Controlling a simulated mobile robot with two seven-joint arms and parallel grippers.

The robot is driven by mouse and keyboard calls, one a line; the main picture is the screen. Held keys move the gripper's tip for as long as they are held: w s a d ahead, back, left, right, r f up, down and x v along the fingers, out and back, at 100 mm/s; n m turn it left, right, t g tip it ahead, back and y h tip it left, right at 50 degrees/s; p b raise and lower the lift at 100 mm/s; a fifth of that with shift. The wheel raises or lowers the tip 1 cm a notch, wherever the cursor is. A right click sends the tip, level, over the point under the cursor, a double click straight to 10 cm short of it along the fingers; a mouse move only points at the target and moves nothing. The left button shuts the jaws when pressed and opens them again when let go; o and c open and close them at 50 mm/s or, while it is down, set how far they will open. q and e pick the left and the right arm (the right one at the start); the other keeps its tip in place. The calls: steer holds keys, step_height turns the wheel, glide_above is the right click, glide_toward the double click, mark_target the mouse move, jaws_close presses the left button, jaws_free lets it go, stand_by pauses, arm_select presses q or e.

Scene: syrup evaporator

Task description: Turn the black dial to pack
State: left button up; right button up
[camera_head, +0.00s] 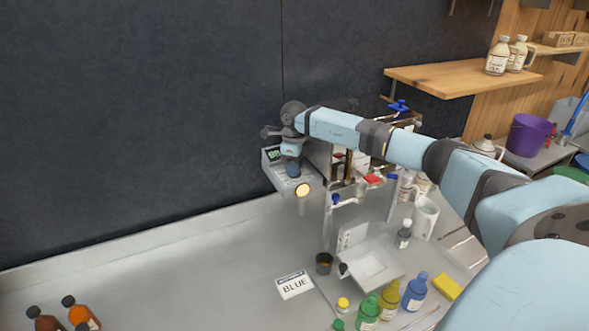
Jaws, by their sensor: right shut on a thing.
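A control box (279,180) with a small green lit display (273,155) and a glowing round yellow light (302,190) sits at the back of the counter, beside the dark wall. My right arm reaches in from the right, and its gripper (293,169) points down onto the face of this box. It is shut at the place of the black dial. The gripper and wrist hide the dial, so its pointer and the pack mark cannot be read. My left gripper is not in view.
Evaporator pipes and blue-handled valves (398,106) stand right behind my forearm. The counter's left middle is clear.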

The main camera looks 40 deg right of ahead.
steer(key=n+b, duration=0.1)
steer(key=n, duration=0.2)
steer(key=shift+n, duration=0.3)
steer(key=shift+n+b, duration=0.5)
steer(key=shift+n, duration=1.3)
steer(key=shift+r, duration=0.1)
steer(key=o, duration=0.9)
step_height(320, 180, up, 14)
steer(key=shift+f+b, duration=0.1)
steer(key=shift+b, duration=0.55)
